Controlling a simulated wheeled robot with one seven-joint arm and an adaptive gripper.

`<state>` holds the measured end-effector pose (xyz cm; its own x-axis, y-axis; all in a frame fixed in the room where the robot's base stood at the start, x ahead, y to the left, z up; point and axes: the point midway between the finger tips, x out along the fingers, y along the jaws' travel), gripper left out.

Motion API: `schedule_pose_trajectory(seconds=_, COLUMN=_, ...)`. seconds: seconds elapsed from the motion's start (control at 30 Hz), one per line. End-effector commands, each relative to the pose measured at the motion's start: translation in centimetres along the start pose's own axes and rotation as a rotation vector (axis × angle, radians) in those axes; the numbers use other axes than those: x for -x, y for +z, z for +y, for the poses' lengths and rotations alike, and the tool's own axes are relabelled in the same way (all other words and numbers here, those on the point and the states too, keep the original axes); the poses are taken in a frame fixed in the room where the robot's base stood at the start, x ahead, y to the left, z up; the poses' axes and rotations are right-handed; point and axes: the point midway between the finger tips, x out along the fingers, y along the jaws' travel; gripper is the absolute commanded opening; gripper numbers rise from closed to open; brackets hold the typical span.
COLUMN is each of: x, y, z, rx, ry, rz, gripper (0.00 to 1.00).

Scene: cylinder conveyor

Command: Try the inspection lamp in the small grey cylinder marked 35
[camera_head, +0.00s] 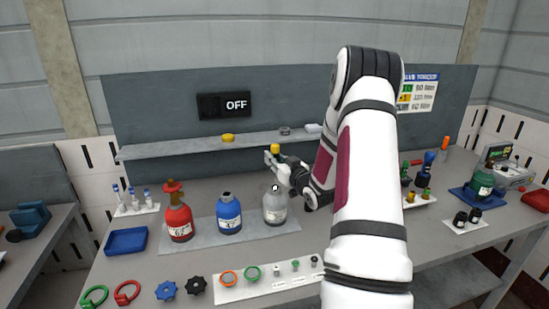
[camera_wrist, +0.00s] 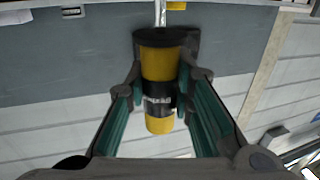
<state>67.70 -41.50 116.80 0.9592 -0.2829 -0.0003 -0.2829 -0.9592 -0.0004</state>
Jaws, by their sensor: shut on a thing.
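The small grey cylinder (camera_head: 275,208) stands on a grey mat, right of the blue one; its number is too small to read. My gripper (camera_head: 278,160) is above it, at about shelf height, and is shut on a yellow lamp (camera_head: 275,148). In the wrist view my gripper (camera_wrist: 161,85) has its fingers on both sides of the yellow lamp body (camera_wrist: 160,65) with its black band. A thin metal rod (camera_wrist: 160,12) extends from the lamp's end to the picture's top edge. Whether the rod enters the cylinder neck is unclear.
A red cylinder (camera_head: 179,222) and a blue cylinder (camera_head: 228,217) stand left of the grey one. A wall panel (camera_head: 223,105) reads OFF. A shelf (camera_head: 190,147) runs behind. A white strip (camera_head: 250,289) with rings and small fittings lies in front.

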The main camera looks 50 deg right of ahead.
Motion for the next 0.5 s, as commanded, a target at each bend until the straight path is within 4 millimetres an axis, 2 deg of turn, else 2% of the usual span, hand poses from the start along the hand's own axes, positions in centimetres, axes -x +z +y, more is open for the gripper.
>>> schedule_pose_trajectory(seconds=0.5, x=0.0, y=1.1, z=0.0, rx=0.001, ry=0.0, rz=0.001, gripper=0.0)
